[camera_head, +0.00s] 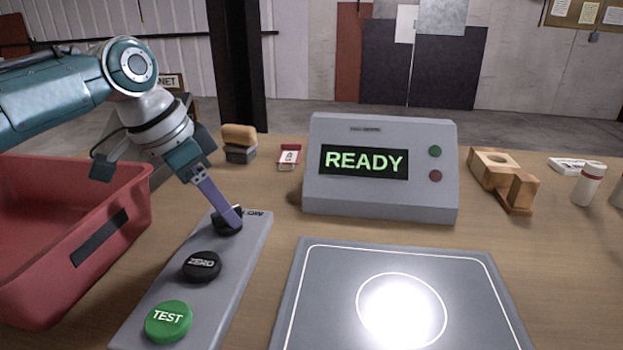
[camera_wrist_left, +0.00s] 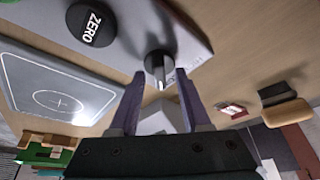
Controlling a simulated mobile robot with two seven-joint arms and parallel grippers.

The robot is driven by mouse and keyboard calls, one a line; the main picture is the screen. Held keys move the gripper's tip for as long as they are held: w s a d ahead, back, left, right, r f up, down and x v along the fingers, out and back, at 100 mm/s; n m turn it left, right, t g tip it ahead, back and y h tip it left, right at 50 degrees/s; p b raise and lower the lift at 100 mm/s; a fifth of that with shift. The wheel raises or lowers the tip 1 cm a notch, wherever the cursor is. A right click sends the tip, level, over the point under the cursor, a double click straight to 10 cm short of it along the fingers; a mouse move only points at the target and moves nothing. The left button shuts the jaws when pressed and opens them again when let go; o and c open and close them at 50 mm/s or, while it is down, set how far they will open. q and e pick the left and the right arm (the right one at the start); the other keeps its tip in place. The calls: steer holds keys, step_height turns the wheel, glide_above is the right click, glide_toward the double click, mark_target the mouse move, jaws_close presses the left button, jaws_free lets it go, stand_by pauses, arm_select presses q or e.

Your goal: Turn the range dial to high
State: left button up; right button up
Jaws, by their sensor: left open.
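The range dial (camera_head: 222,226) is a black knob at the far end of a grey control panel (camera_head: 240,262). My right gripper is out of view.
The black ZERO button (camera_head: 201,267) and green TEST button (camera_head: 168,321) are nearer on the panel. A red bin (camera_head: 120,190) stands left. A grey READY display box (camera_head: 380,205) stands behind a flat plate (camera_head: 300,300). Wooden blocks (camera_head: 492,170) lie right.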

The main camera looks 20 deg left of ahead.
arm_select(q)
jaws_close()
stand_by(0.4)
